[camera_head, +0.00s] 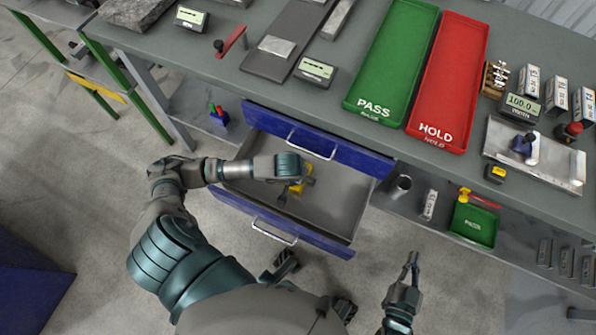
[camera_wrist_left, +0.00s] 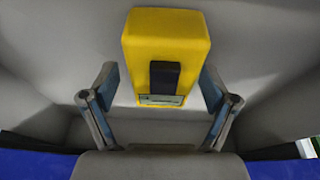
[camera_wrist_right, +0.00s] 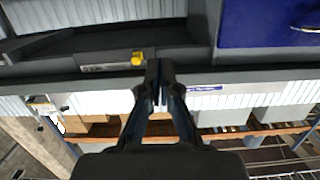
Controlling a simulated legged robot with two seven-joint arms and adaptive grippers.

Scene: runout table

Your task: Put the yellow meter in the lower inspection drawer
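The yellow meter (camera_wrist_left: 165,40) has a dark block and a small label on its face. In the left wrist view it lies between the two fingers of my left gripper (camera_wrist_left: 160,90), which are spread, with a visible gap on the left side. In the head view the meter (camera_head: 301,184) is inside the pulled-out lower drawer (camera_head: 335,205), partly hidden by my left gripper (camera_head: 287,193), which reaches down into the drawer. My right gripper (camera_head: 412,262) is away from the drawer, at the lower right. Its fingers come together, empty, in the right wrist view (camera_wrist_right: 159,68).
A blue upper drawer front (camera_head: 320,140) with a handle is above the open drawer. The bench top holds a green PASS tray (camera_head: 392,60), a red HOLD tray (camera_head: 447,80), and several gauges and blocks. A smaller green tray (camera_head: 473,225) sits on the lower shelf.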

